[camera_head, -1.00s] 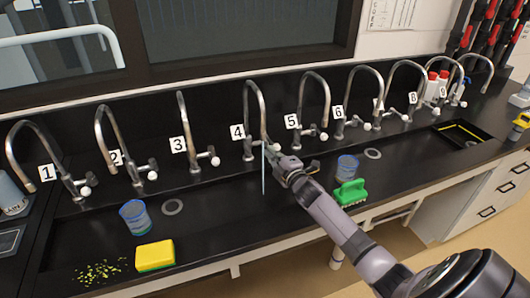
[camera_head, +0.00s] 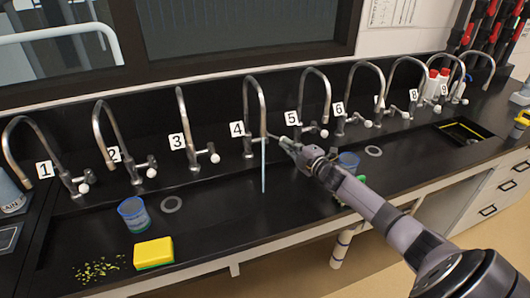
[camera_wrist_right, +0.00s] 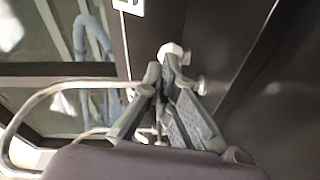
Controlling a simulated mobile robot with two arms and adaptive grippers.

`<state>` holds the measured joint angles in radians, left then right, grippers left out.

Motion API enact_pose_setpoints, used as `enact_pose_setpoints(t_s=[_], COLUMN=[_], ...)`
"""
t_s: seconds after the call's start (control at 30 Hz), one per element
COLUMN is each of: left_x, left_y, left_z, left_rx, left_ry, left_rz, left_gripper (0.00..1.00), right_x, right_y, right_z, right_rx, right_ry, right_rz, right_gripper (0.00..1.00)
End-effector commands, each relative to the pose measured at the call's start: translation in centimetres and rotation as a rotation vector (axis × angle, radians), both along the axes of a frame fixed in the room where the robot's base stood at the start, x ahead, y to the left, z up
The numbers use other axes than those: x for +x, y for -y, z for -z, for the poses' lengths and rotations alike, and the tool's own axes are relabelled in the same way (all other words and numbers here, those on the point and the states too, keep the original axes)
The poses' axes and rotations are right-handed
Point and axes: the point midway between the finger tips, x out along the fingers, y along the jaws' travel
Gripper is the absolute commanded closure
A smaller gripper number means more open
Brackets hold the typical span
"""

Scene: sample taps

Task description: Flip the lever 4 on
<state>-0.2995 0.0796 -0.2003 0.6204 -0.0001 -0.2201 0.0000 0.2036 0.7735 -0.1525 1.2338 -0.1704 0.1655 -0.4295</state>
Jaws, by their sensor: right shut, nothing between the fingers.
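Tap 4 (camera_head: 246,115), a tall grey gooseneck, stands behind the sink beside its label "4" (camera_head: 237,129). A thin pale blue stream of water (camera_head: 263,170) falls from its spout into the black sink. My right gripper (camera_head: 277,139) is shut and empty, just right of tap 4 and its stream. The white lever knob of tap 4 is not clear in the head view. In the right wrist view a white knob (camera_wrist_right: 172,49) shows just beyond the shut fingertips (camera_wrist_right: 164,72); I cannot tell whether they touch. My left gripper is not in view.
Similar numbered taps stand on both sides, with tap 3 (camera_head: 183,120) left and tap 5 (camera_head: 322,100) right. A blue cup (camera_head: 133,214) and yellow sponge (camera_head: 154,253) are at the front left. Another blue cup (camera_head: 348,161) is partly behind my arm.

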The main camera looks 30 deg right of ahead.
Motion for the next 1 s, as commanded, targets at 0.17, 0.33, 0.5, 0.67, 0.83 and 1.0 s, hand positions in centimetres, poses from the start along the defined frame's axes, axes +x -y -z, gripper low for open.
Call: enact_pose_setpoints(t_s=[0.17, 0.33, 0.5, 0.67, 0.83, 1.0], left_x=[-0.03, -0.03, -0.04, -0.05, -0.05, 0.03], left_y=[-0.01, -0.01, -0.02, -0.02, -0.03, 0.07], left_z=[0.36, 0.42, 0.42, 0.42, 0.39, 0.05], left_rx=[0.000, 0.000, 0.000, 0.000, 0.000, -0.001], left_ry=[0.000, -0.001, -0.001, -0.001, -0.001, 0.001], left_rz=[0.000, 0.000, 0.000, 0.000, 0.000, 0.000], left_gripper=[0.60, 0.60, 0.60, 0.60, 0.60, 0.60], right_x=[0.12, 0.18, 0.18, 0.18, 0.19, 0.29], right_y=[0.62, 0.78, 0.81, 0.79, 0.77, 0.53], right_z=[-0.01, -0.05, -0.06, -0.05, -0.08, -0.43], right_rx=[-0.002, -0.001, -0.001, -0.001, -0.001, -0.001], right_ry=[0.000, 0.001, 0.000, 0.000, 0.000, 0.000], right_rz=[0.001, 0.001, 0.000, 0.000, 0.000, -0.001], right_gripper=[1.00, 1.00, 1.00, 1.00, 1.00, 1.00])
